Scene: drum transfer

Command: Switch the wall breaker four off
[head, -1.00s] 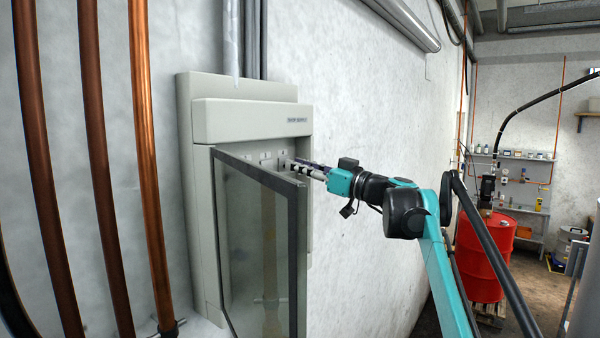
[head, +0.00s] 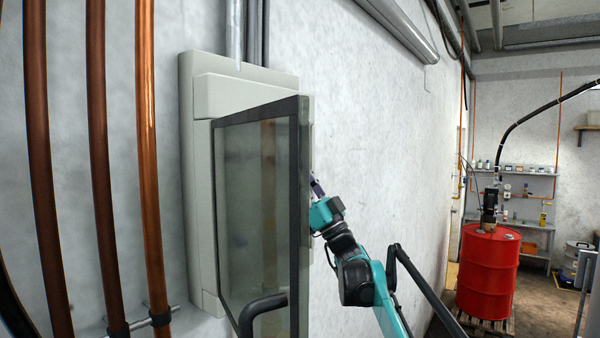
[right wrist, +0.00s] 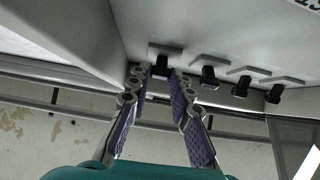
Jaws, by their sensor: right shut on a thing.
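The grey wall breaker cabinet (head: 200,180) is at the centre left of the head view, with its dark-framed glass door (head: 250,200) standing open. The door hides the breakers there. My right gripper (head: 313,183) is at the cabinet's right side, its tips partly hidden by the door frame. In the right wrist view, the right gripper (right wrist: 160,77) is shut on the black breaker switch (right wrist: 160,66) at the left end of the visible row. More black switches (right wrist: 209,76) continue to the right. Their numbers cannot be read. My left gripper is not in view.
Copper pipes (head: 98,150) run vertically left of the cabinet. The open door's edge is close to my right arm. A red drum (head: 488,270) stands on a pallet at the far right, near a wall shelf (head: 525,172). The white wall right of the cabinet is mostly clear.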

